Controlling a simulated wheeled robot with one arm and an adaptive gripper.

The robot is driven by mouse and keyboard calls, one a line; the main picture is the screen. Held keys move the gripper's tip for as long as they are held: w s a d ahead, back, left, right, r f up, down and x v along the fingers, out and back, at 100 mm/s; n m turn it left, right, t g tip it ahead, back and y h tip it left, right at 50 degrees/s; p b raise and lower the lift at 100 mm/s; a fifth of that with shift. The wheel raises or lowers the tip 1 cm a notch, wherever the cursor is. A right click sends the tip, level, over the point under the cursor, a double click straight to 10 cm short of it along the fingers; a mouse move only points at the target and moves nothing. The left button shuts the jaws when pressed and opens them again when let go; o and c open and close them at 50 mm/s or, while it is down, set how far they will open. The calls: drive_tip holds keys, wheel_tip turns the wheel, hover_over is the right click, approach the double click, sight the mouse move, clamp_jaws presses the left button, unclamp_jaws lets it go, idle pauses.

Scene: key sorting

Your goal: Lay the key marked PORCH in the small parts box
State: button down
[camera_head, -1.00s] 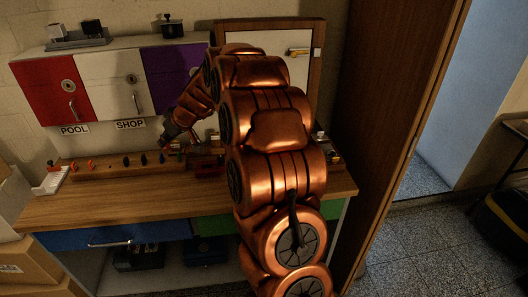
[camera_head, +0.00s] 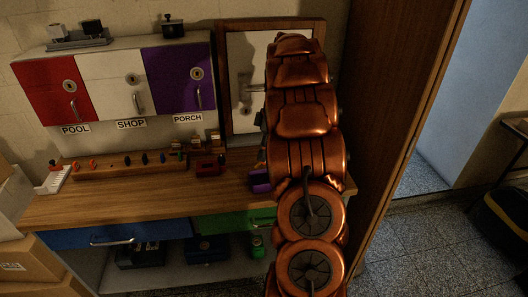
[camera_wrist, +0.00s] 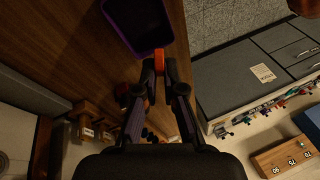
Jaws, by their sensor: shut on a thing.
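My gripper (camera_wrist: 159,80) is shut on an orange piece (camera_wrist: 159,60), which looks like a key's head; no marking on it can be read. An open box with a purple rim (camera_wrist: 165,47) and dark inside lies just beyond the fingertips in the wrist view. The held piece shows close to the box's near edge; its height above the bench is unclear. In the head view, part of a purple box (camera_head: 260,183) shows left of my arm, which hides my gripper and most of the box. No box label is readable.
A wooden key rack (camera_head: 130,170) with several coloured key heads stands on the bench (camera_head: 110,203). Red, white and purple cabinets hang above, labelled POOL, SHOP and PORCH (camera_head: 188,118). A framed panel (camera_head: 240,70) stands behind my arm.

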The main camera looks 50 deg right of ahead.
drive_tip(key=shift+s+f, duration=0.1)
drive_tip(key=shift+s, duration=0.1)
drive_tip(key=shift+d+f+p, duration=0.1)
drive_tip(key=shift+f+p, duration=0.25)
drive_tip(key=shift+f, duration=3.05)
drive_tip(key=c, duration=1.2)
unclamp_jaws()
drive_tip(key=v, duration=1.2)
drive_tip(key=shift+w, duration=0.1)
